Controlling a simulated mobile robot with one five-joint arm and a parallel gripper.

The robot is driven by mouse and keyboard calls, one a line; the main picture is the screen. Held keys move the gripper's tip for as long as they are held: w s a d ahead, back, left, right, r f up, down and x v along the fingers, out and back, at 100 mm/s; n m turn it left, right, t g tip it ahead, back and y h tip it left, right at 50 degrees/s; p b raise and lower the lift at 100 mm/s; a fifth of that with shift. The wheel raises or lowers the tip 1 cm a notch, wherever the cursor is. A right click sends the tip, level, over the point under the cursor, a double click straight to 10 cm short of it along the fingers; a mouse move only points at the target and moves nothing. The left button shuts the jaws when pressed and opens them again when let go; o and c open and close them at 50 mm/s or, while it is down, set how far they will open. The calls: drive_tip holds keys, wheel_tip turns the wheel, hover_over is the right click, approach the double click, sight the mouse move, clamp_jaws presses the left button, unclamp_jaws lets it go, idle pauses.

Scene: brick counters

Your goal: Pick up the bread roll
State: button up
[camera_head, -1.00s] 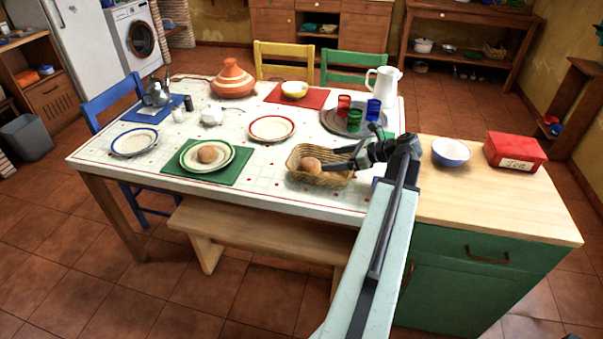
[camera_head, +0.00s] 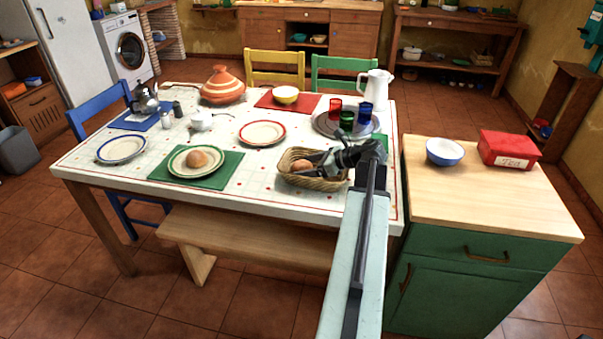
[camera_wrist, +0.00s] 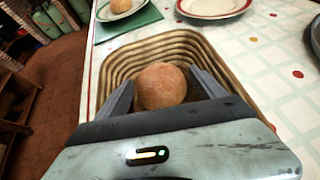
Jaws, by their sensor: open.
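A round brown bread roll (camera_wrist: 161,86) lies in a wicker basket (camera_wrist: 185,40) on the table. In the wrist view the open jaws of my gripper (camera_wrist: 163,90) stand on either side of the roll. I cannot tell whether they touch it. In the head view the roll (camera_head: 301,165) shows at the left inside the basket (camera_head: 320,184), and my gripper (camera_head: 312,165) reaches in from the right, partly hiding it. A second roll (camera_head: 197,158) lies on a green-rimmed plate (camera_head: 178,165) to the left; it also shows in the wrist view (camera_wrist: 121,5).
The basket walls surround the gripper closely. A tray (camera_head: 352,134) with coloured glasses and a white jug (camera_head: 374,86) stand behind the basket. A red-rimmed plate (camera_head: 262,133) lies behind and left. A bench (camera_head: 250,238) stands before the table; a green counter (camera_head: 470,200) stands right.

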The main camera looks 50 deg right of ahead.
sight(306, 164)
drive_tip(key=c, duration=1.1)
drive_tip(key=shift+r, duration=0.1)
wheel_tip(306, 164, up, 10)
drive_tip(key=p, duration=1)
drive_tip(key=shift+r, duration=0.2)
